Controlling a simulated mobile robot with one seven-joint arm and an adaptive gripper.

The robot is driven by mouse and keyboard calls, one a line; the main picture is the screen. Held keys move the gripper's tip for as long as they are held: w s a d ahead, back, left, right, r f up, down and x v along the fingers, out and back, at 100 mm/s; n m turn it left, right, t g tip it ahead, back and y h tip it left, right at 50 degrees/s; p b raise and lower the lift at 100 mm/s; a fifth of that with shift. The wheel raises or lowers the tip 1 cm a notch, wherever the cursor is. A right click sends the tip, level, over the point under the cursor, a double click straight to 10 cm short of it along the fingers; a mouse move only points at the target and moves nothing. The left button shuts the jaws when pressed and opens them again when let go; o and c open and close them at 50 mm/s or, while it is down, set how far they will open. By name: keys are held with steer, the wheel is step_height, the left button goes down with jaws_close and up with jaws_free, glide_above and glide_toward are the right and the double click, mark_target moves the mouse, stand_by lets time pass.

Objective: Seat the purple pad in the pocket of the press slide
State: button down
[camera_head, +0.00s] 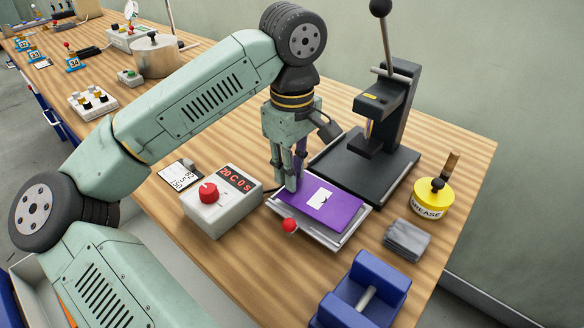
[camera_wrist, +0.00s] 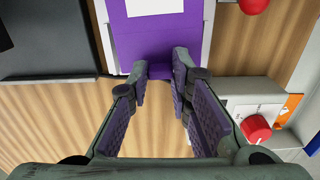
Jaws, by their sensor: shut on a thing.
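The purple pad (camera_head: 335,210) lies flat over the press slide (camera_head: 336,243), a light metal tray with a red knob (camera_head: 290,225) at its front. A white label with a dark mark is on the pad's top. My gripper (camera_head: 287,186) points down at the pad's left edge. In the wrist view, my gripper (camera_wrist: 160,73) is shut on a small purple tab of the pad (camera_wrist: 158,38). Pale slide rim (camera_wrist: 207,38) shows beside the pad in that view. The pocket is hidden under the pad, and I cannot tell whether the pad is down in it.
The black press (camera_head: 392,115) with its lever stands just behind the slide. A control box (camera_head: 225,207) with a red dial is close on the left. A yellow grease tin (camera_head: 432,201), grey cloths (camera_head: 407,240) and a blue block (camera_head: 365,290) are on the right.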

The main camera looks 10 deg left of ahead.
steer(key=shift+f+b, duration=0.6)
steer(key=c, duration=1.4)
jaws_free()
steer(key=shift+r, duration=0.1)
steer(key=shift+r+p, duration=2.1)
steer(key=shift+r, duration=1.35)
